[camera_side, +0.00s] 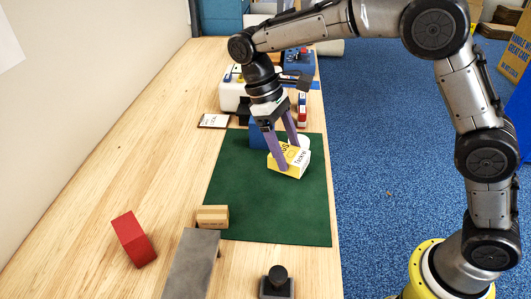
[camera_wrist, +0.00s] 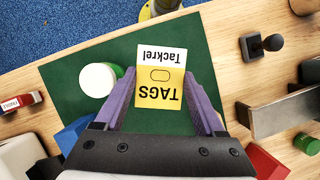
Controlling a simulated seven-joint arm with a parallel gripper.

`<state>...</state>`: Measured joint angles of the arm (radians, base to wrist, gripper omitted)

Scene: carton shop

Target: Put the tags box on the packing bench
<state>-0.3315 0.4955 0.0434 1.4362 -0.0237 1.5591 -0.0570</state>
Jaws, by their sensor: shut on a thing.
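The tags box (camera_wrist: 160,85) is a yellow and white carton with "TAGS" and "Tackrel" printed on it. In the side view the tags box (camera_side: 289,165) is tilted over the far right part of the green mat (camera_side: 270,212). My gripper (camera_side: 282,150) has its two purple fingers closed on opposite sides of the box. The wrist view shows my gripper (camera_wrist: 166,105) with the box between the fingers. I cannot tell whether the box touches the mat. The mat lies on the wooden bench (camera_side: 90,200).
A white round thing (camera_wrist: 98,80) and a blue block (camera_side: 258,136) stand close beside the box. The mat's near part is clear.

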